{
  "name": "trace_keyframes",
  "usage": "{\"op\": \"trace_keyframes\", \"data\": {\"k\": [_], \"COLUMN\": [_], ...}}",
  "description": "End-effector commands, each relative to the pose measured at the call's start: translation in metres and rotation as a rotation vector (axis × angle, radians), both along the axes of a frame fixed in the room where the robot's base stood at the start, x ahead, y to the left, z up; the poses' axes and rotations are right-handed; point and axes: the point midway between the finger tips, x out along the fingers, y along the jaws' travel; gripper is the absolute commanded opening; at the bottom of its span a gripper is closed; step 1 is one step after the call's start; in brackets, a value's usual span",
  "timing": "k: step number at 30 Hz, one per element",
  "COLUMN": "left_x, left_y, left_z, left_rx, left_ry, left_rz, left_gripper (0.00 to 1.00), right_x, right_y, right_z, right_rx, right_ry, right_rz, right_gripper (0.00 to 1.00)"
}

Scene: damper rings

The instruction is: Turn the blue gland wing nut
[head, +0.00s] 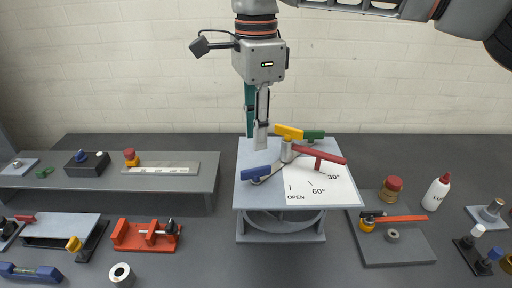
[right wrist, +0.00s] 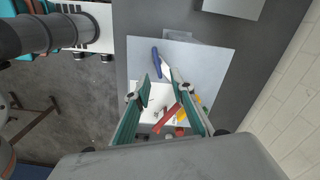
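A blue wing-shaped bar (head: 256,172) lies at the left front of the white plate on the central stand; I take it for the blue gland wing nut. It also shows in the right wrist view (right wrist: 156,56), just beyond the fingertips. My right gripper (head: 256,142) hangs down above the back left of the plate, behind the blue bar and apart from it. Its teal fingers show in the right wrist view (right wrist: 160,84) with a gap between them and nothing held. My left gripper is not in view.
Yellow (head: 289,132), green (head: 313,135) and red (head: 320,154) bars stand close by on the same plate, near a card marked OPEN, 30° and 60° (head: 314,183). A grey bench (head: 190,182) is at left. A white bottle (head: 437,192) stands at right.

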Motion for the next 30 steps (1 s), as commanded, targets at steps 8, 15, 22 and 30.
{"op": "trace_keyframes", "data": {"k": [8,15,22,30], "left_x": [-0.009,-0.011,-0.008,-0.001], "left_y": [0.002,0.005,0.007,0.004], "left_z": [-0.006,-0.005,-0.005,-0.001], "left_rx": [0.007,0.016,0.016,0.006], "left_ry": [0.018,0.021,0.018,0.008], "left_rz": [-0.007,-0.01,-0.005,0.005], "left_gripper": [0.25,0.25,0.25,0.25], "right_x": [-0.001,-0.001,0.0,0.0], "right_y": [0.0,0.0,0.0,0.0], "right_z": [-0.036,-0.067,-0.077,-0.077], "right_rx": [-0.001,0.001,0.002,0.002], "right_ry": [0.005,0.003,0.002,0.002], "right_rz": [0.003,0.002,0.0,0.0], "right_gripper": [0.24,0.24,0.24,0.05]}}
